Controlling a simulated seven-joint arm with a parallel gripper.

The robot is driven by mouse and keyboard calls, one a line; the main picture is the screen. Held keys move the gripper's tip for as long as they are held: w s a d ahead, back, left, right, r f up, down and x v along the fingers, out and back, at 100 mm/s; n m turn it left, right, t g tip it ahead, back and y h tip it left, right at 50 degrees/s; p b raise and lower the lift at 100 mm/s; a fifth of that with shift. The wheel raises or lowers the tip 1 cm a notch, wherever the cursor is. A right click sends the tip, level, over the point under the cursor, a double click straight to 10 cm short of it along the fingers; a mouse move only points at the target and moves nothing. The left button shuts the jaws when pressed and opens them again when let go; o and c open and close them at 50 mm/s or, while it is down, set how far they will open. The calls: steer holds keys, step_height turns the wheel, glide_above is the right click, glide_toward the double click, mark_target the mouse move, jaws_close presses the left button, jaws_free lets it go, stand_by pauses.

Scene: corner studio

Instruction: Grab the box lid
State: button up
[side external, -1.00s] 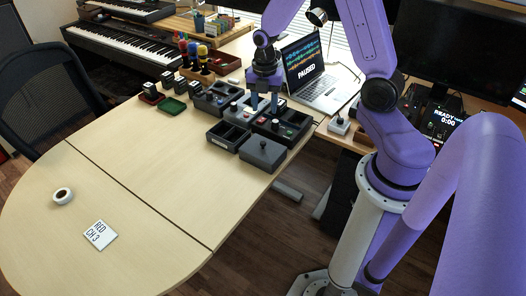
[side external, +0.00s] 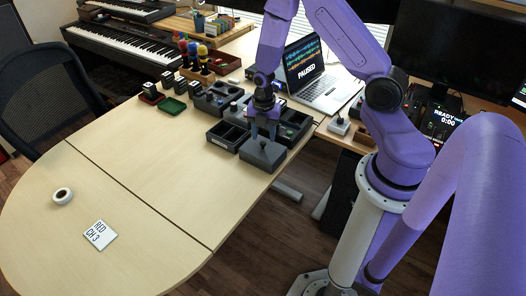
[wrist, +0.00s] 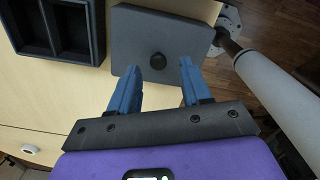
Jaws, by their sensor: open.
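The box lid (side external: 263,154) is a dark grey square plate with a round black knob in its middle. It lies at the table's right edge. In the wrist view the lid (wrist: 140,38) fills the upper middle, and its knob (wrist: 158,61) shows ahead of and between my fingertips. My gripper (side external: 263,133) is above the lid's far side, fingers pointing down. In the wrist view my gripper (wrist: 160,72) has its two blue fingers apart with nothing between them. I cannot tell whether the fingertips touch the lid.
An open black divided box (side external: 228,136) stands just left of the lid. Other black trays with small items stand behind it. A laptop (side external: 317,80) is at the back right. The table's front left is clear except for a tape roll (side external: 63,196) and a label card (side external: 100,235).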

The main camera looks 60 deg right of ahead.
mark_target(263, 142)
steer(key=shift+w+a+f, duration=0.1)
steer(key=shift+f, duration=1.75)
jaws_close()
steer(key=shift+r, duration=0.15)
steer(key=shift+r, duration=0.5)
step_height(263, 142, up, 2)
steer(key=shift+r, duration=0.1)
steer(key=s+a+r, duration=0.3)
steer(key=s+r, duration=0.6)
steer(key=s, duration=0.4)
steer(key=shift+s+r, duration=0.3)
steer(key=shift+s, duration=0.05)
